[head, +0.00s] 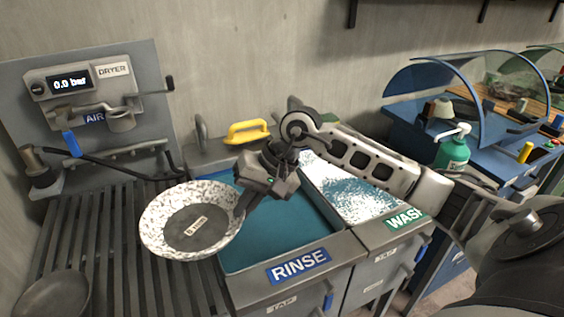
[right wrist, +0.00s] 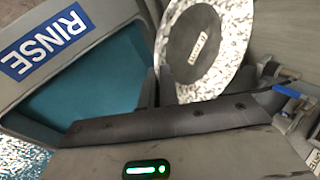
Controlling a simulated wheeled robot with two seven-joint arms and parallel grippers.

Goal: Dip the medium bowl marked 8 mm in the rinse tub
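A speckled white bowl (head: 155,216) with a dark grey round centre and a small label shows its face, tilted, in the head view. The label's text is too small to read surely. My right gripper (head: 241,208) is shut on the bowl's right rim and holds it over the slatted rack and the left edge of the rinse tub (head: 285,228), which holds teal liquid. In the right wrist view the bowl (right wrist: 232,75) stands at my fingers (right wrist: 158,88), beside the rinse tub (right wrist: 85,100). My left gripper is not in view.
The wash tub (head: 355,195) with white foam adjoins on the right. A slatted rack (head: 115,265) lies left, with a dark bowl (head: 52,292) on it. The dryer panel (head: 90,105) stands behind. A yellow handle (head: 248,131) and a green bottle (head: 453,152) stand farther back.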

